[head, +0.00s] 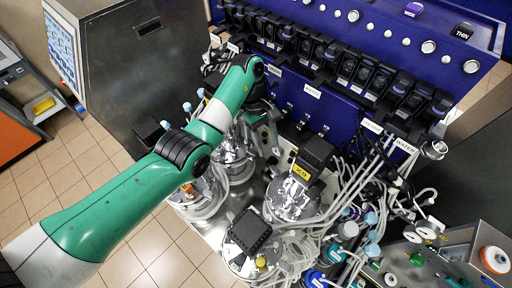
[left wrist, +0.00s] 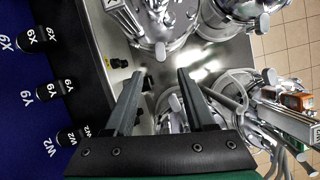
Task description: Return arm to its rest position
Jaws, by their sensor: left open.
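My left arm, green and white, comes in from the lower left in the head view and reaches over the bioreactors. My left gripper hangs near the blue control cabinet (head: 310,92), and the arm's wrist mostly hides it there. In the left wrist view my left gripper (left wrist: 160,88) is open, with two grey fingers apart and nothing between them. Below and beyond the fingers are the steel deck and shiny steel bioreactor vessels (left wrist: 162,25). My right gripper shows in neither view.
A vessel with a black motor (head: 315,152) stands right of the arm, among dense white tubing (head: 325,225). A row of black pumps (head: 345,68) lines the cabinet. A steel cabinet (head: 140,60) stands behind the arm. Tiled floor (head: 150,245) is open at the lower left.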

